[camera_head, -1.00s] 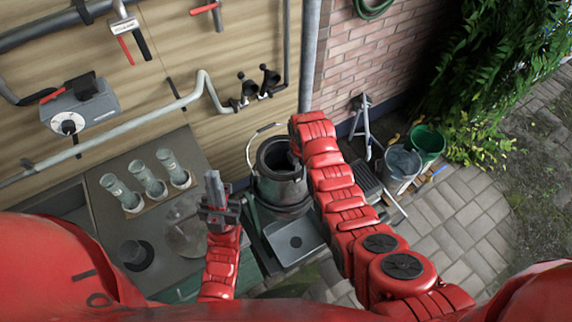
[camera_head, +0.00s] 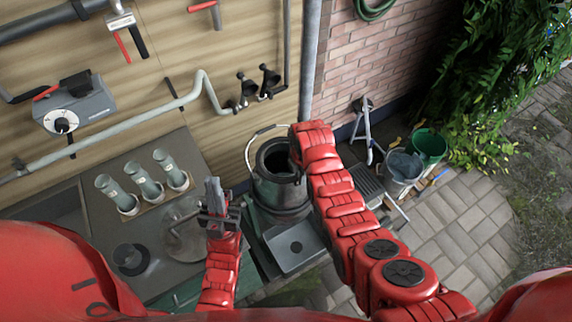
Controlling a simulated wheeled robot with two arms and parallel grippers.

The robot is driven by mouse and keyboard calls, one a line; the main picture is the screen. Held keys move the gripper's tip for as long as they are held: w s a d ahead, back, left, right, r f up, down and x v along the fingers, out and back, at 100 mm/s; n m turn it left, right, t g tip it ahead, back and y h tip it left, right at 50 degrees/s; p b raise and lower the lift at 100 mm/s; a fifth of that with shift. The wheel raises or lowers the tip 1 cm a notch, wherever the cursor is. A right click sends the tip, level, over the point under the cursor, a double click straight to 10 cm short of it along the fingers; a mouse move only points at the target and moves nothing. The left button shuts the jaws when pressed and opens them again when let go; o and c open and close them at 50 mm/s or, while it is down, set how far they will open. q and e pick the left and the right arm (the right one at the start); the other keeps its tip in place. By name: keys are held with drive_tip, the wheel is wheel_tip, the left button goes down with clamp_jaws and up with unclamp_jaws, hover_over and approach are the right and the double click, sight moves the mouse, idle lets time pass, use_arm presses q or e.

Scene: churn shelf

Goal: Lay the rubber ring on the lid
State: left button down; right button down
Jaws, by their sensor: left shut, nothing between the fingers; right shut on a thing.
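A flat grey disc (camera_head: 182,238), which looks like the lid, lies on the bench and is partly covered by my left gripper (camera_head: 214,192). The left gripper is shut and empty, pointing up the picture just right of the disc. My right arm reaches to the open metal churn (camera_head: 270,192); its wrist is over the churn's right rim and hides the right gripper and anything in it. I cannot make out a rubber ring for certain. A dark round piece (camera_head: 131,259) with a raised middle stands on the bench left of the disc.
A grey tray (camera_head: 296,246) is below the churn. A pipe (camera_head: 140,120) runs along the wall. Two buckets (camera_head: 404,166) (camera_head: 431,147) stand on the paving at right.

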drive_tip(key=shift+r+p, duration=1.05)
drive_tip(key=shift+r, duration=1)
drive_tip(key=shift+r+p, duration=0.35)
drive_tip(key=shift+r, duration=0.6)
